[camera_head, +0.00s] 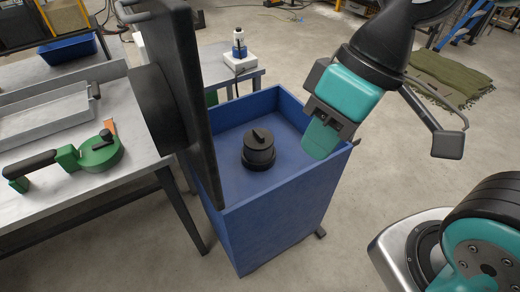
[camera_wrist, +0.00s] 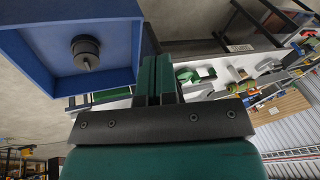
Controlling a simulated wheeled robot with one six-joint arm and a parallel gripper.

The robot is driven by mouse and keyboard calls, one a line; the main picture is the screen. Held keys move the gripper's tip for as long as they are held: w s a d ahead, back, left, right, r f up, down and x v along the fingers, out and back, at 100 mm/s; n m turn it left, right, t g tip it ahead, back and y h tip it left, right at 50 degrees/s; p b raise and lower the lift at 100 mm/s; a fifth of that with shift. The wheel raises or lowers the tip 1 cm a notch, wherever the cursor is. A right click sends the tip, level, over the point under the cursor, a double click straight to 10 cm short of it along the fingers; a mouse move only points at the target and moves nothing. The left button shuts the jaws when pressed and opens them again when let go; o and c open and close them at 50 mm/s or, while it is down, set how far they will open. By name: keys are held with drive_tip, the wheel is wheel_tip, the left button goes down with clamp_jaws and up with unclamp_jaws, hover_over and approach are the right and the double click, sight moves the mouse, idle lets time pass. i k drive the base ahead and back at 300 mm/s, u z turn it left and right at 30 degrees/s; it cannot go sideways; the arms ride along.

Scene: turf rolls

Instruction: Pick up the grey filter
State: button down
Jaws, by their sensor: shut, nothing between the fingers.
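A dark grey, nearly black round filter (camera_head: 258,150) with a raised ridge on top stands upright on the floor of the blue bin (camera_head: 275,197). In the wrist view the filter (camera_wrist: 86,50) shows at the upper left inside the blue bin (camera_wrist: 95,82). My gripper (camera_head: 321,140) is over the bin's right side, right of the filter and apart from it. In the wrist view its green fingers (camera_wrist: 158,78) are together, with nothing between them. No part of the filter's top is hidden.
A dark upright panel (camera_head: 195,95) stands along the bin's left side. Left of it, a metal workbench (camera_head: 90,210) holds a green tool (camera_head: 98,152) and a grey tray (camera_head: 50,118). A small bottle (camera_head: 239,45) stands behind the bin.

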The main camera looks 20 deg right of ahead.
sight(258, 143)
drive_tip(key=z, duration=0.5)
drive_tip(key=k, duration=0.65)
drive_tip(key=z, duration=0.6)
drive_tip(key=i, duration=1.25)
drive_tip(key=u, duration=1.25)
drive_tip(key=i, duration=0.35)
drive_tip(key=u, duration=0.35)
